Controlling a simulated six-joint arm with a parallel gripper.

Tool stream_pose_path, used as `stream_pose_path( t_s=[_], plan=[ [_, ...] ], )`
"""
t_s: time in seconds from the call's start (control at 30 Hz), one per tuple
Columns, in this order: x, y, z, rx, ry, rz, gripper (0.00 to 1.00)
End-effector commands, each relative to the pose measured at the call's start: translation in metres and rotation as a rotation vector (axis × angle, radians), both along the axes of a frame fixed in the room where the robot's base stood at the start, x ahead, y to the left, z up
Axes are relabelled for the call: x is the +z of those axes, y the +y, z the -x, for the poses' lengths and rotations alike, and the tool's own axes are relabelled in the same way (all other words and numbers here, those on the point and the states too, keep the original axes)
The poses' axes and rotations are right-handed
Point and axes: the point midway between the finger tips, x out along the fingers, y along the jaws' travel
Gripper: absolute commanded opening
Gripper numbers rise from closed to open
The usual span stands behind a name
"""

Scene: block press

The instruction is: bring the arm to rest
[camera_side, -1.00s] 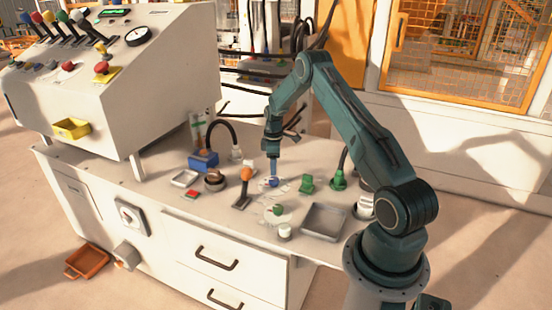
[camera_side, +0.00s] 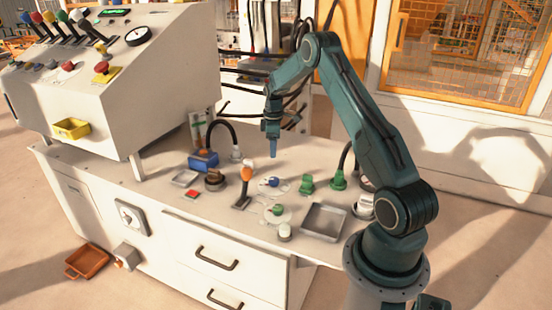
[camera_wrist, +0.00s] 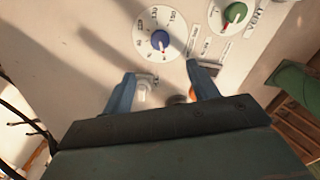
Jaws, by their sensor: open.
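My gripper (camera_side: 273,152) hangs above the bench, fingers pointing down, with a gap between it and the surface. In the wrist view its two blue fingers (camera_wrist: 165,84) stand apart with nothing held between them. Below it on the bench is a blue dial knob (camera_side: 272,182), which also shows in the wrist view (camera_wrist: 160,40) on a white numbered scale. A green dial knob (camera_side: 277,209) sits nearer the front, and it shows at the top right of the wrist view (camera_wrist: 235,13).
An orange-topped lever (camera_side: 246,175) stands left of the blue knob. A blue box (camera_side: 203,161) with a black cable stands behind left. The control console (camera_side: 165,80) rises at left.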

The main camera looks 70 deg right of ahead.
Motion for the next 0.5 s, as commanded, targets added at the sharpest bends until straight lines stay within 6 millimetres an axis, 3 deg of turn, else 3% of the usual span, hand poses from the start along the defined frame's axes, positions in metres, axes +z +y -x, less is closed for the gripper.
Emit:
stream_pose_path(
  t_s=[0.27,0.5],
  plan=[
    [0.026,0.016,-0.006,-0.011,-0.017,0.014,0.59],
    [0.081,0.058,-0.013,-0.045,-0.056,0.037,0.59]
  ],
)
